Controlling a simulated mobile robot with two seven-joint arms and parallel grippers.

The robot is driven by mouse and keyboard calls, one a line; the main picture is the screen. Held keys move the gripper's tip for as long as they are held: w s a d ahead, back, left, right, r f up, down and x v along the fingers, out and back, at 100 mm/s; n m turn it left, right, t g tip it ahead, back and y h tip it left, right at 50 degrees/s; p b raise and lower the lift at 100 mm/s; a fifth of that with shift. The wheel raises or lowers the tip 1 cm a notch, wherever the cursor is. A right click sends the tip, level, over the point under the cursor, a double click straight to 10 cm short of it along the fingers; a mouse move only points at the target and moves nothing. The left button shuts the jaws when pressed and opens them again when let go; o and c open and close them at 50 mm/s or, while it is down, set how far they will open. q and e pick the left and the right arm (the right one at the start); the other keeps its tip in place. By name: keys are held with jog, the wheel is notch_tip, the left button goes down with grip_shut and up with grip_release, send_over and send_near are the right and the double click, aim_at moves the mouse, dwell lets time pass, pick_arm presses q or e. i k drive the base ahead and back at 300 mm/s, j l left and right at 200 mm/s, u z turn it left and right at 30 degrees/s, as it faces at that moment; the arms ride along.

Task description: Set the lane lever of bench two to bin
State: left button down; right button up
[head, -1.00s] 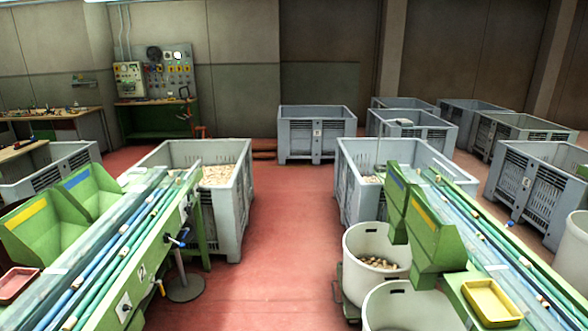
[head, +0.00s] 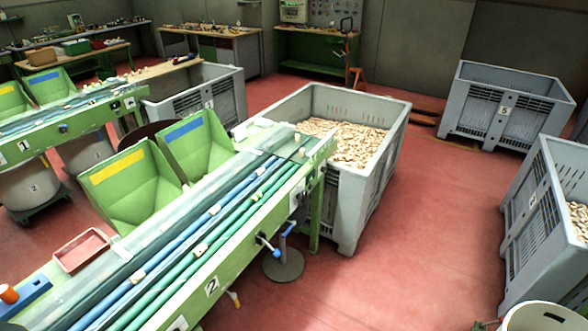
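Bench two (head: 212,286), a green sorting bench marked with a 2, runs from the lower left toward the middle, with blue and green lanes carrying corks. On its near side a small dark lever with a blue tip (head: 268,245) sticks out. A second small pale handle (head: 233,297) shows lower down the same side. I cannot tell which is the lane lever or which setting it has. A grey bin (head: 345,215) with many corks stands at the bench's far end. Neither of my grippers is in view.
A stand with a blue top and round grey base (head: 284,265) is on the floor beside the bench. Bench one (head: 60,125) is at the left. Grey crates (head: 505,110) stand at the right. Red floor (head: 430,240) is clear between.

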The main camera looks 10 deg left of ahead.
aim_at(277, 252)
jog(key=i+j+z, duration=0.2)
jog(key=i+j, duration=0.15)
jog(key=i, duration=0.2)
jog(key=i+j+z, duration=0.25)
jog(key=i+j, duration=0.2)
jog(key=i, duration=0.05)
